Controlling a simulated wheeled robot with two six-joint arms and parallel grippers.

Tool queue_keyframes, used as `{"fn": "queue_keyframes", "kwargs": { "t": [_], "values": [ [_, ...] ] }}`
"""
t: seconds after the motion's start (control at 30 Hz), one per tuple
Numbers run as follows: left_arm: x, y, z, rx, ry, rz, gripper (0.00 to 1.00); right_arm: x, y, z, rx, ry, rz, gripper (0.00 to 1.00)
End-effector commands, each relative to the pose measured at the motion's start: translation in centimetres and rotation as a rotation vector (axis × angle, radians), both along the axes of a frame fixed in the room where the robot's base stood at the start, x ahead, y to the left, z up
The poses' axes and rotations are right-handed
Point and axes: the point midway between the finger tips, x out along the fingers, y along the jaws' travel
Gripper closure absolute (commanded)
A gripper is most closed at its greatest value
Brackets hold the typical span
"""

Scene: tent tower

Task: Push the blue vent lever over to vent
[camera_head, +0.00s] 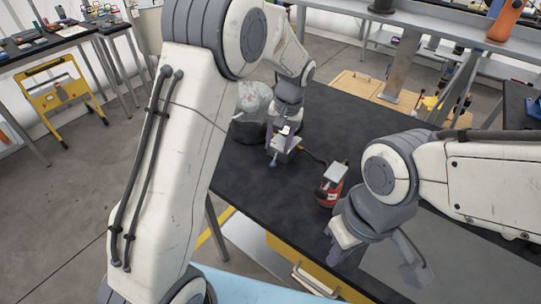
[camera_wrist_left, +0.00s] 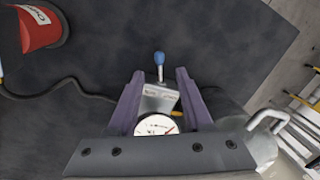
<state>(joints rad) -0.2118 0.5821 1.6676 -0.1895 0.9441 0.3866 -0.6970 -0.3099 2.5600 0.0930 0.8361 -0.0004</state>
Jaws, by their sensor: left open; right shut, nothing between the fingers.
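The blue vent lever (camera_wrist_left: 159,58) is a short pin with a rounded blue tip, standing out of a small metal block (camera_wrist_left: 158,98). Its blue tip also shows in the head view (camera_head: 273,163). A round white gauge (camera_wrist_left: 155,126) sits by the block. My left gripper (camera_wrist_left: 157,75) is open, its purple fingers on either side of the block; the lever tip stands out beyond the fingertips. I cannot tell whether a finger touches the block. My right gripper (camera_head: 344,252) is shut and empty, low over the table's front part, away from the lever.
A red canister (camera_head: 329,192) stands on the black table (camera_head: 258,187), joined to a dark hose (camera_head: 312,155). A pale rounded tank (camera_head: 252,100) is behind my left wrist. A grey bench (camera_head: 420,25) stands at the back. The table between lever and front edge is clear.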

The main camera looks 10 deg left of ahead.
Motion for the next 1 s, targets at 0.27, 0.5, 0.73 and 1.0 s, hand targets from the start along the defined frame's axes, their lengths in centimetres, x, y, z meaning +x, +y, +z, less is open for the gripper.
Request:
{"fn": "queue_keyframes", "kwargs": {
  "t": [0.27, 0.5, 0.73, 1.0],
  "values": [
    [-0.1, 0.7, -4.7, 0.0, 0.004, -0.003, 0.49, 0.0, 0.0, 0.7, 0.0, 0.0, 0.0, 1.0],
    [-0.1, 1.0, -6.2, -0.001, 0.0, 0.0, 0.49, 0.0, 0.0, 0.8, 0.0, 0.0, 0.0, 1.0],
    [-0.1, 1.1, -6.3, -0.002, -0.001, 0.001, 0.49, 0.0, 0.0, 0.8, 0.0, 0.0, 0.0, 1.0],
    [-0.1, 1.1, -6.3, -0.001, 0.0, 0.001, 1.0, 0.0, 0.0, 0.8, 0.0, 0.0, 0.0, 1.0]
  ]
}}
